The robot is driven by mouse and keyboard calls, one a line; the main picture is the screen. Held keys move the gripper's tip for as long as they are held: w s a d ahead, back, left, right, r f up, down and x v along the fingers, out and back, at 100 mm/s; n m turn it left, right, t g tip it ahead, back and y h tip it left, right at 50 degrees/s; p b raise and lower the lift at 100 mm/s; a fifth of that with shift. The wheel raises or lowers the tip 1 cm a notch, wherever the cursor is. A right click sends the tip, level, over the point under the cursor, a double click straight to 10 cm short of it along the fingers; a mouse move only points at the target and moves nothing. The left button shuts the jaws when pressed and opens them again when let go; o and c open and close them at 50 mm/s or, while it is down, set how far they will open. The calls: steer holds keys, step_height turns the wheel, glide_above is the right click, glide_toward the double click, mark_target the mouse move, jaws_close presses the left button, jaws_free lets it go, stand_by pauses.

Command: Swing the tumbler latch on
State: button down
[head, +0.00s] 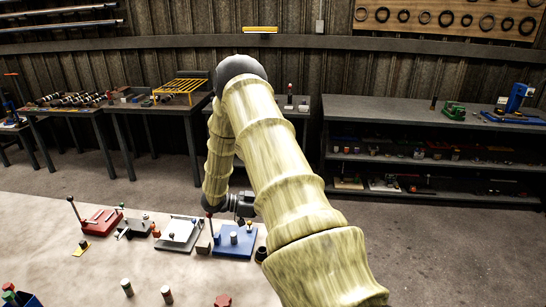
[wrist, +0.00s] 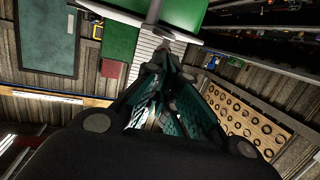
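A blue fixture plate (head: 232,243) with grey cylinders lies on the pale table, beside my arm. A thin rod with a red knob (head: 209,214) stands at its left edge. I cannot tell whether this or another lever is the tumbler latch. My gripper (head: 240,205) is just above and behind the blue plate, partly hidden by my arm. In the wrist view, the teal-padded fingers of my gripper (wrist: 168,66) come together at their tips, with nothing visible between them. Contact with the knob rod cannot be told.
A white plate fixture (head: 180,234), a dark fixture (head: 134,226) and a red fixture with a lever (head: 100,221) stand to the left. Loose cylinders (head: 127,287) stand in front. Behind are workbenches (head: 150,108) and a dark shelf unit (head: 430,135), with open floor between.

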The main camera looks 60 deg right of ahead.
steer(key=shift+s+d, duration=0.1)
steer(key=shift+s, duration=0.1)
stand_by(1.9)
steer(key=shift+w, duration=0.1)
steer(key=v, duration=0.7)
steer(key=shift+w, duration=0.2)
stand_by(0.4)
